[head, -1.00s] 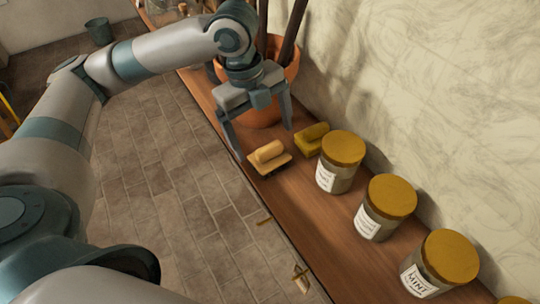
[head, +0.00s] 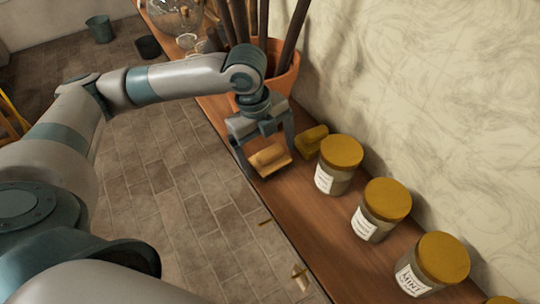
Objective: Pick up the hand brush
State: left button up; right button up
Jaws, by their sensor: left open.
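The hand brush (head: 270,161), a tan block with a rounded top, lies on the wooden counter near its left edge. My left gripper (head: 269,164) is open and low over it, one finger on each side of the brush. Whether the fingers touch it I cannot tell. My right gripper is not in view.
A yellow block (head: 312,140) lies just right of the brush, close to the right finger. A terracotta pot (head: 283,78) with dark sticks stands behind the gripper. The counter (head: 290,210) is clear in front.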

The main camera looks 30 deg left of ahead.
pick_arm(q)
jog(key=shift+d+f, duration=0.1)
jog(key=shift+f, duration=0.25)
jog(key=shift+c, duration=0.7)
